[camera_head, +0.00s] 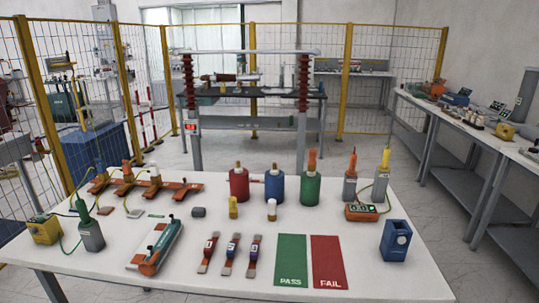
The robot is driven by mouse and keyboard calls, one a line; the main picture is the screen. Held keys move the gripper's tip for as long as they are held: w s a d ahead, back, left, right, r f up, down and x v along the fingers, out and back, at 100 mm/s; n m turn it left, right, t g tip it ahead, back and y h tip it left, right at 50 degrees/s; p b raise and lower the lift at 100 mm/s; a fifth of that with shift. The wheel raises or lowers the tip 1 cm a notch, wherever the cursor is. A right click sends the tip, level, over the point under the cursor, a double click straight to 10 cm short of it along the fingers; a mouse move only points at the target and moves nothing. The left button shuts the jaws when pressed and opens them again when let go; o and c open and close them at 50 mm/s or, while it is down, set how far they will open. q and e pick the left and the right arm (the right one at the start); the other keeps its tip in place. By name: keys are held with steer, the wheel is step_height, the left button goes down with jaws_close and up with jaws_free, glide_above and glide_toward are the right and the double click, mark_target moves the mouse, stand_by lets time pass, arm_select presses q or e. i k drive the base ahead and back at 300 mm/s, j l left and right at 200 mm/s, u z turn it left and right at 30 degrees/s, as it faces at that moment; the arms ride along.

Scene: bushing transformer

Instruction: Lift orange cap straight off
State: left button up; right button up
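An orange cap (312,161) stands upright on top of the green cylinder (311,188), at the right end of a row of three on the white table (200,272). A blue cylinder (275,187) and a red cylinder (239,186) stand to its left, with short metal-coloured studs on top instead of a cap. A grey block (350,189) to the right also has an orange top piece (353,162). Neither of my grippers shows in the head view.
A grey block with a yellow top (381,187) and an orange meter (361,212) stand right of the green cylinder. In front are a small white-topped piece (272,211), a green PASS mat (291,262) and a red FAIL mat (328,262). A blue box (395,241) stands near the right edge.

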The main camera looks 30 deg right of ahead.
mark_target(312, 163)
steer(key=z, duration=1.15)
